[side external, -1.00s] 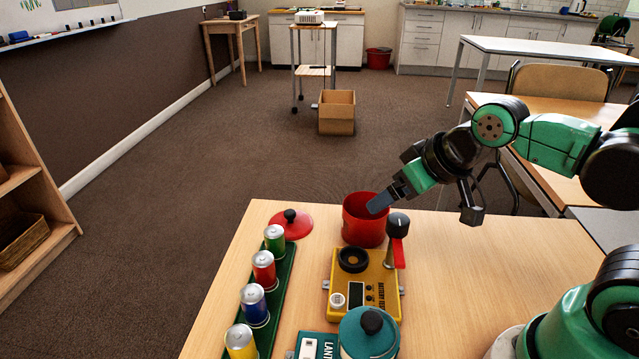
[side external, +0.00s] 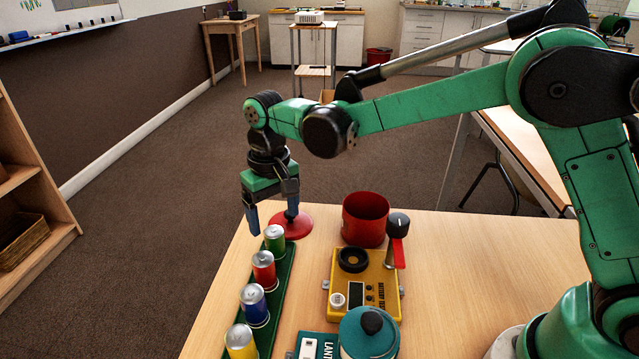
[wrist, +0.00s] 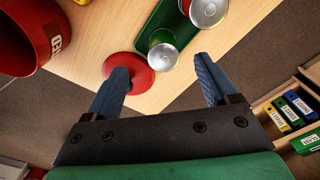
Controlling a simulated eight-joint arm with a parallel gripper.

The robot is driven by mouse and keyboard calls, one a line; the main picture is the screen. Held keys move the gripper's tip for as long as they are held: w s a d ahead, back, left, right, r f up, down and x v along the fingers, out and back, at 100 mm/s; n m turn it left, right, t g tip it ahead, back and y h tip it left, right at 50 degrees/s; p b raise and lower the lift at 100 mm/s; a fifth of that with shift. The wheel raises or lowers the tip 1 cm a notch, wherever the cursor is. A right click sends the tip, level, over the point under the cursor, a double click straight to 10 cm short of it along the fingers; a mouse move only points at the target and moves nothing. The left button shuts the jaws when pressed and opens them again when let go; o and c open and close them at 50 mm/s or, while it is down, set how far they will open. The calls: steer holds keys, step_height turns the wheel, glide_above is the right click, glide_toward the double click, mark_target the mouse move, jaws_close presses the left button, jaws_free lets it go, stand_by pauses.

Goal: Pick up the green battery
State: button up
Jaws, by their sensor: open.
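The green battery (side external: 274,240) stands upright at the far end of a dark green tray (side external: 270,318), in a row with red, blue and yellow batteries. My gripper (side external: 272,222) points down just above and behind the green battery, open and empty, its blue fingers apart. In the wrist view the green battery (wrist: 163,52) lies ahead of the gap between the fingertips (wrist: 164,76), not between them. The fingers look clear of it. The red lid (side external: 292,222) lies on the table behind, partly hidden by a finger.
The red pot (side external: 365,219) stands right of the tray. The red battery (side external: 264,270) is close beside the green one.

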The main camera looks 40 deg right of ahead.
mark_target(274, 230)
steer(key=shift+w+a+f, duration=0.1)
steer(key=shift+a+f, duration=0.1)
steer(key=shift+f, duration=2.95)
jaws_close()
steer(key=shift+r, duration=0.1)
step_height(274, 230, up, 20)
